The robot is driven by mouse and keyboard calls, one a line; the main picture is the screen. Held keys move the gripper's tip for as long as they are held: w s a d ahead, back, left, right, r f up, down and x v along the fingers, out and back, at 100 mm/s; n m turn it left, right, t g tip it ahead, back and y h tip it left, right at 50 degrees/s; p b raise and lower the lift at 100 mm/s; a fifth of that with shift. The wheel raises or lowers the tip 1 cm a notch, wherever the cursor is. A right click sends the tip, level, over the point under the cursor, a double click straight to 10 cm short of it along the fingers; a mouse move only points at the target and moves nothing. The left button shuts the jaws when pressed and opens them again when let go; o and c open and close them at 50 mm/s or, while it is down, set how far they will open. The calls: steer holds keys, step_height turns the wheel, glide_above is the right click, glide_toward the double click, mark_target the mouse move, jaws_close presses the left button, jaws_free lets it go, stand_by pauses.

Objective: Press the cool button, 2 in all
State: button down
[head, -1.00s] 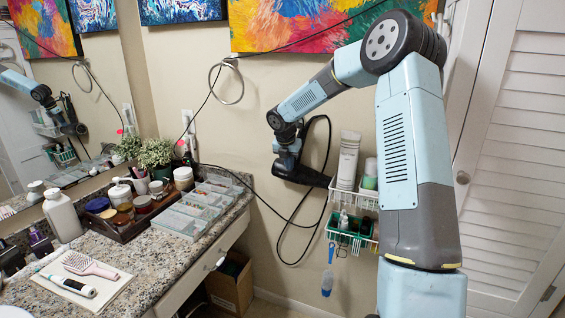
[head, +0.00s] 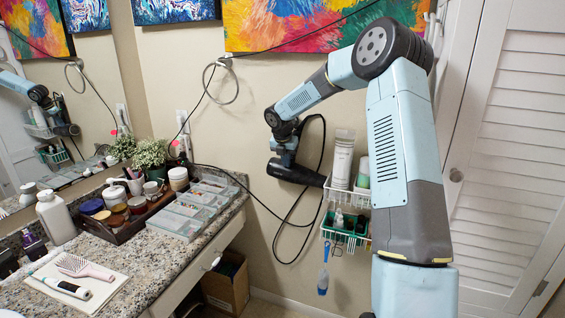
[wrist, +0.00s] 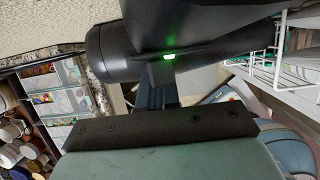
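A black hair dryer (head: 297,172) hangs in the air in front of the wall, its barrel pointing right toward the wire basket. My gripper (head: 286,150) is at its handle and appears shut on it; the fingertips are hard to make out. A small green light (wrist: 169,57) glows where handle and barrel meet. I cannot make out the cool button itself in either view.
A wire basket (head: 346,196) with bottles hangs on the wall just right of the dryer. The dryer's black cord loops along the wall. The granite counter (head: 140,262) at left holds a tray, clear organizers and a hairbrush (head: 82,267). A louvered door stands at right.

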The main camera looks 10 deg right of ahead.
steer(key=shift+w+d, duration=0.1)
steer(key=shift+d, duration=0.2)
steer(key=s+a+r, duration=0.4)
steer(key=s+r, duration=0.2)
steer(key=r, duration=0.4)
steer(key=shift+a, duration=0.35)
